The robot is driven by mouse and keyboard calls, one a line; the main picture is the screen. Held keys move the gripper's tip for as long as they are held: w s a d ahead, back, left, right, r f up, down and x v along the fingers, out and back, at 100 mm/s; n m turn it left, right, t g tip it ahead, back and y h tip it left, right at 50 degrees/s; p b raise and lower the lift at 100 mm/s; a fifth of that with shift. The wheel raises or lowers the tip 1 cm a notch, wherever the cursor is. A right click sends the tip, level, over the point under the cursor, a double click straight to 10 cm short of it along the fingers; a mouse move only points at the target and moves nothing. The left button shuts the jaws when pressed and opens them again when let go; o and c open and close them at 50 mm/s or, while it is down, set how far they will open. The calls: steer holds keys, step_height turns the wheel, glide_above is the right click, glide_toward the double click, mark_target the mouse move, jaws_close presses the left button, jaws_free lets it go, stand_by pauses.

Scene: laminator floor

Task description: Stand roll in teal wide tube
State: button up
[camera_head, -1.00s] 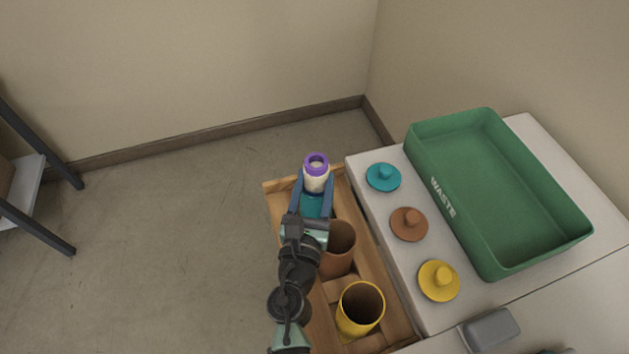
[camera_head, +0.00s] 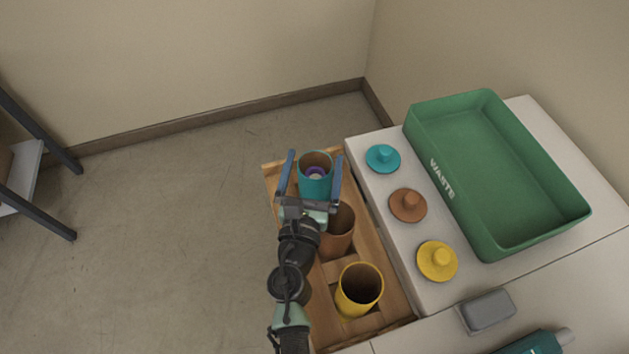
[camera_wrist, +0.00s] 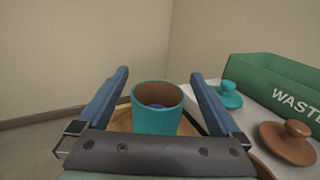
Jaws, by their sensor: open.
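The teal wide tube (camera_head: 315,184) stands upright at the far end of the wooden rack, and it also shows in the wrist view (camera_wrist: 156,122). The roll (camera_head: 316,173) is down inside it, with its purple end facing up below the tube's rim; the rest of it is hidden by the tube. The roll's purple end also shows in the wrist view (camera_wrist: 157,106). My gripper (camera_head: 315,162) is open and empty, its blue fingers on either side of the tube with gaps. The gripper also shows in the wrist view (camera_wrist: 160,82).
A brown tube (camera_head: 338,236) and a yellow tube (camera_head: 358,292) stand in the wooden rack (camera_head: 385,290). Teal (camera_head: 383,158), brown (camera_head: 408,205) and yellow (camera_head: 437,261) lids lie on the counter beside a green waste bin (camera_head: 490,240). Floor to the left is clear.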

steer(key=shift+s+a, duration=0.2)
steer(key=shift+s, duration=1.05)
steer(key=shift+s+a, duration=0.2)
steer(key=shift+s, duration=1.05)
steer(key=shift+s, duration=0.1)
